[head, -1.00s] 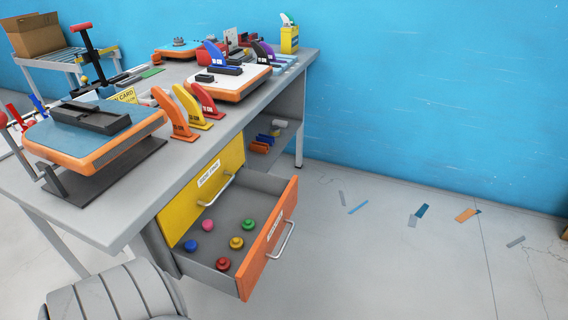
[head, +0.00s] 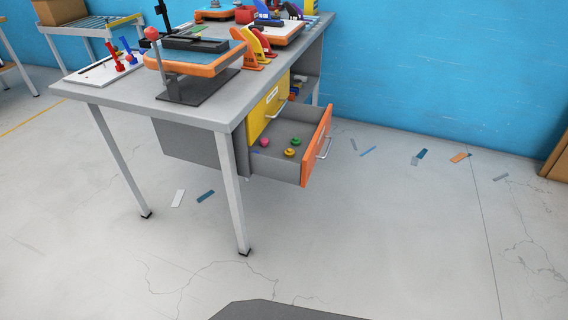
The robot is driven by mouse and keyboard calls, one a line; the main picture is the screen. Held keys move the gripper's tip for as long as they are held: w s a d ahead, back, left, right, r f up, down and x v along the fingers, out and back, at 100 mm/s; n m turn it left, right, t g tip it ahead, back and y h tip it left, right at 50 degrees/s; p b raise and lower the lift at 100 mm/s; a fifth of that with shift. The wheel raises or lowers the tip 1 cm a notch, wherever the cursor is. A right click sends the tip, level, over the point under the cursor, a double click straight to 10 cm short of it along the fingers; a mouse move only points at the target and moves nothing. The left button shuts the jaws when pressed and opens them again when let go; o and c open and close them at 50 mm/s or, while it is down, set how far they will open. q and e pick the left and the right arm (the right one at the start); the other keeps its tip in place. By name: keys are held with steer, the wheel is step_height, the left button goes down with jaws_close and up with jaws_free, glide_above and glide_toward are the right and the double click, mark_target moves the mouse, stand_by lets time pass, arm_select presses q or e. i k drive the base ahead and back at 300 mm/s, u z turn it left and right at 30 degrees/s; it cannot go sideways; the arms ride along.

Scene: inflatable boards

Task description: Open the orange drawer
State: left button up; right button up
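The orange drawer (head: 317,146) under the grey workbench stands pulled out, its orange front well clear of the cabinet. It has a silver bar handle (head: 325,147) on its front. Several small coloured round pieces, among them a pink one (head: 264,142) and a yellow one (head: 289,152), lie inside on its grey floor. The yellow drawer (head: 266,113) above it is shut. Neither of my grippers shows in the head view, and nothing is seen touching the handle.
The grey workbench (head: 203,108) carries an orange-edged board (head: 195,59) on a stand, coloured fins and tools. Its front legs stand on the floor. Open floor lies in front and to the right. A cardboard box (head: 556,160) stands at the right edge.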

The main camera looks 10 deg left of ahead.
mark_target(311, 123)
steer(key=z, duration=0.55)
steer(key=i, duration=0.55)
steer(key=z, duration=0.4)
